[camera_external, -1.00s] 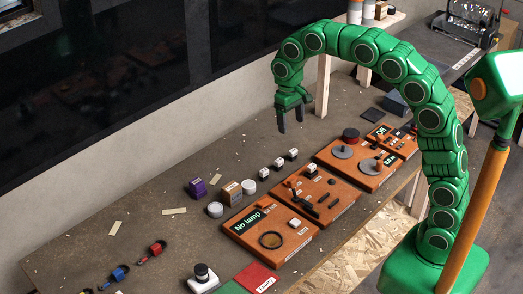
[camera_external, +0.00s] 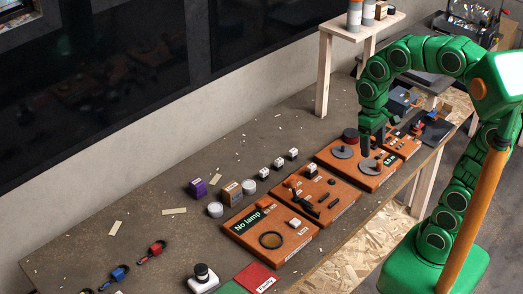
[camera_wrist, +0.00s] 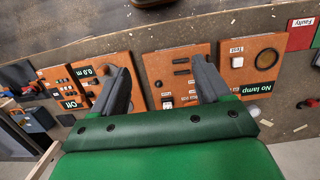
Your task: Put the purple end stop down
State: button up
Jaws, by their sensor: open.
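A small purple block (camera_external: 198,188), which looks like the purple end stop, sits on the brown table left of the orange boards. I cannot make it out in the wrist view. My gripper (camera_external: 372,142) is well to the right of it, low by the orange board with grey discs (camera_external: 362,178). In the wrist view my gripper (camera_wrist: 163,75) has its dark fingers spread wide, with nothing held between them. An orange panel (camera_wrist: 176,60) shows behind the gap. Whether the fingertips touch anything is unclear.
The "No lamp" board (camera_external: 272,236) and a middle board (camera_external: 328,205) line the table's front. A brown-and-white block (camera_external: 231,193) and small white blocks (camera_external: 278,163) stand behind them. A red "Faulty" plate (camera_external: 258,279) lies at the front. The table's back left is mostly clear.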

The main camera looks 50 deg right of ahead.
jog(key=s+d+f, duration=0.2)
jog(key=s+f, duration=0.2)
jog(key=s, duration=0.9)
jog(key=shift+s, duration=0.3)
jog(key=shift+f, duration=0.1)
